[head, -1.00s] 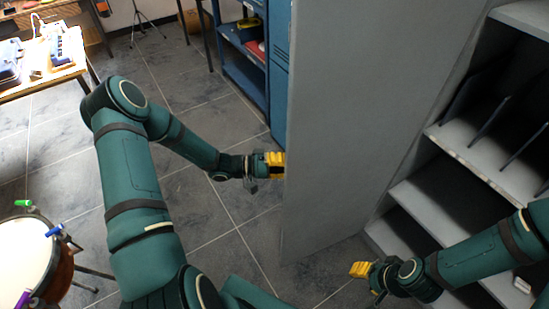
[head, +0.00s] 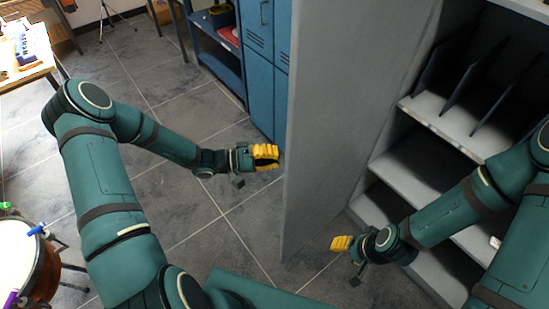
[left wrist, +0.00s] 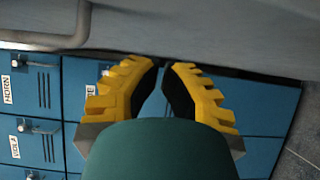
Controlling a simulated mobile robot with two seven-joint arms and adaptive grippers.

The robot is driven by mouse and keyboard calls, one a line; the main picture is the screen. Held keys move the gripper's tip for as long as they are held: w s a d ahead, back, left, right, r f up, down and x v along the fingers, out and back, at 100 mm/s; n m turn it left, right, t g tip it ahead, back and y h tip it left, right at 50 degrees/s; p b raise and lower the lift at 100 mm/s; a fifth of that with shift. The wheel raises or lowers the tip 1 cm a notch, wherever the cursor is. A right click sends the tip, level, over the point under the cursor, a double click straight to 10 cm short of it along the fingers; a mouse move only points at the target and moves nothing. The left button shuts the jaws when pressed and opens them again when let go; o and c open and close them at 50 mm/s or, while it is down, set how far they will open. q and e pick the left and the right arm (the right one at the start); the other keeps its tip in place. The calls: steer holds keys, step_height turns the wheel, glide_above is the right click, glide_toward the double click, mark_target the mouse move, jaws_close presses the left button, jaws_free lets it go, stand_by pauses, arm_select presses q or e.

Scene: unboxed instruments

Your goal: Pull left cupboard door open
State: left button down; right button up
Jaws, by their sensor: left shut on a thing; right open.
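The left cupboard door (head: 345,120) is a tall grey panel standing out from the cupboard, so the shelves behind it show. My left gripper (head: 278,157) is at the door's left edge, on its outer side. In the left wrist view its yellow fingers (left wrist: 165,68) reach to the grey door (left wrist: 225,35). The fingers are shut on the door, though the contact itself is hard to make out. A grey bar handle (left wrist: 60,40) is left of the fingers, apart from them. My right gripper (head: 337,243) is open and empty, low in front of the cupboard.
The grey cupboard (head: 455,125) has dark dividers and several shelves. Blue lockers (head: 268,60) stand beyond the door. A drum (head: 25,260) is at lower left and a table (head: 30,70) at upper left. Tiled floor (head: 180,85) is clear between them.

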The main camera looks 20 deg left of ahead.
arm_select(q)
steer(key=v, duration=1.1)
steer(key=shift+s, duration=0.4)
steer(key=shift+d, duration=0.1)
steer(key=s+d+f+m+g+y, duration=0.1)
steer(key=s+d+f+g+y, duration=0.2)
steer(key=s+d+f+y, duration=0.2)
steer(key=s+d+f+m+g+y, duration=0.2)
steer(key=s+d+f+y, duration=0.3)
steer(key=d, duration=0.4)
steer(key=f+y, duration=0.1)
steer(key=y, duration=0.1)
steer(key=shift+d+f+g+y, duration=0.3)
steer(key=shift+d+g, duration=0.1)
steer(key=shift+s+a, duration=0.15)
